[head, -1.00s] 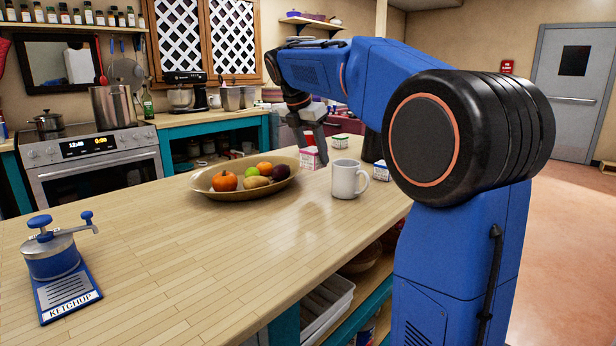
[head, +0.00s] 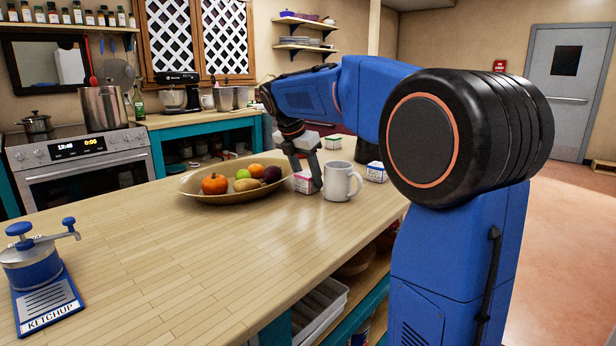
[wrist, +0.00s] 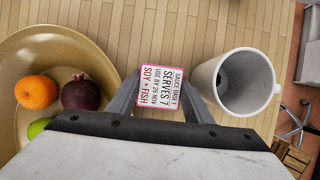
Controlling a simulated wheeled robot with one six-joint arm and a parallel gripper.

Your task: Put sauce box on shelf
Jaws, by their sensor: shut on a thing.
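The sauce box (head: 305,183) is a small white carton with a pink edge, near the far end of the wooden counter. In the wrist view its labelled top (wrist: 161,87) reads sauce base, serves 7, soy + fish. My gripper (head: 306,172) reaches down and is shut on this box, one finger on each side in the wrist view. Its underside is hidden, so I cannot tell whether it touches the counter. Wall shelves (head: 306,46) hang at the back, and a lower shelf (head: 352,291) lies under the counter; I cannot tell which the task means.
A white mug (head: 342,182) stands close right of the box, and a fruit bowl (head: 196,190) close left. Other small cartons stand behind (head: 333,143) and to the right (head: 376,172). A ketchup dispenser (head: 40,265) stands at the near left. The counter's near middle is clear.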

